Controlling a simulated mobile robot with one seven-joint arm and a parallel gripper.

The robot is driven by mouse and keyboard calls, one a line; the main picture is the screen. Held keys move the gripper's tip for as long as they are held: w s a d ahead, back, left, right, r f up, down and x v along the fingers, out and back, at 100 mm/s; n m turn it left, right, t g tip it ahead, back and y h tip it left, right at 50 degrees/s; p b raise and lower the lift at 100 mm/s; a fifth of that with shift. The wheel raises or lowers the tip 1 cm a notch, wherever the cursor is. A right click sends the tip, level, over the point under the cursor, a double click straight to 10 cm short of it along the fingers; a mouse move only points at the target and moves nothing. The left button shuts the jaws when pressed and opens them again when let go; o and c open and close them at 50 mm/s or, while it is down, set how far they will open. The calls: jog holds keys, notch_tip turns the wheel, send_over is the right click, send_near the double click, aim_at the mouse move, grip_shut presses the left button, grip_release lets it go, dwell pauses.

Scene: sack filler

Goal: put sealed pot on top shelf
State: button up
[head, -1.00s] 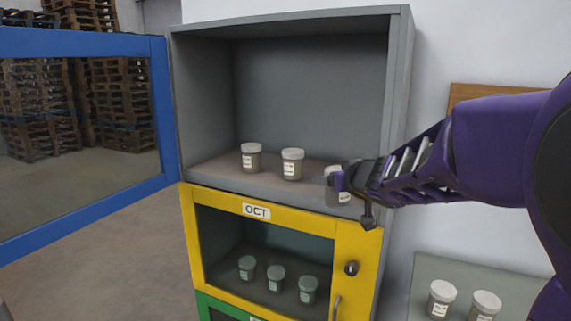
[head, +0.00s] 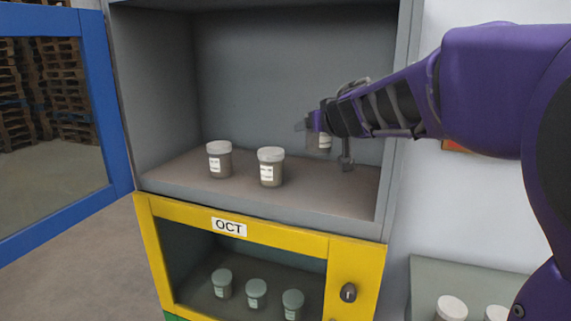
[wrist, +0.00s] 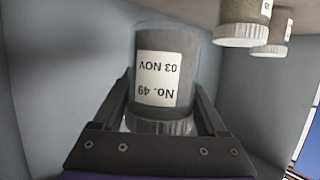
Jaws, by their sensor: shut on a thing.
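The top shelf (head: 240,197) is the floor of a grey compartment whose blue-framed door stands open. My gripper (head: 314,126) is inside the compartment at the right, behind the front edge. It is shut on a grey pot (wrist: 180,60) with a pale lid and a white label reading "No. 49, 03 NOV". The label appears upside down in the wrist view, with the fingers at the lid end. In the head view the held pot (head: 325,143) is partly hidden by the gripper. I cannot tell whether its base touches the shelf.
Two similar pots (head: 219,160) (head: 271,167) stand on the shelf to the left. Below is a yellow-framed "OCT" compartment (head: 228,228) with several pots inside. The open blue door (head: 96,100) is at left. More pots (head: 451,308) stand on a grey surface at lower right.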

aim_at(315, 151)
jog(key=shift+f, duration=2.9)
jog(key=shift+f+b, duration=1.4)
jog(key=shift+b, duration=0.05)
